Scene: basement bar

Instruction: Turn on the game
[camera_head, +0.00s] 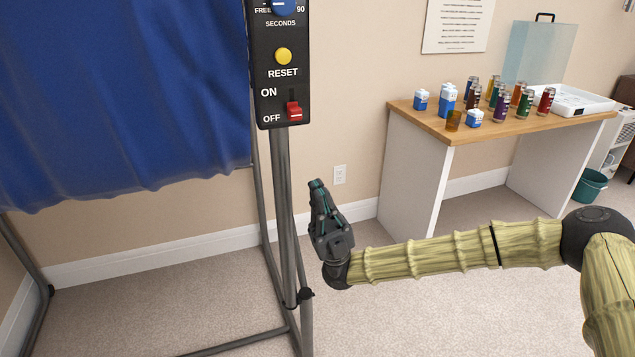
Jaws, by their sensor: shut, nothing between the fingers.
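The game's black control box (281,85) is fixed to a grey metal post (282,180). A red switch (294,110) sits at its lower right, level with the OFF label and below the ON label. A yellow RESET button (283,56) and a blue dial (284,6) marked SECONDS sit above it; the dial is cut by the top edge. My gripper (317,184) is shut and empty. It points up, below and to the right of the switch in the picture, apart from the box. Its distance in depth from the post is hard to tell.
A blue cloth (120,90) hangs on the frame at left. A wooden-topped table (430,118) at right holds several cans, small blue-and-white containers and a white tray (570,100). A teal bin (590,187) stands at far right. Carpet between frame and table is clear apart from my arm.

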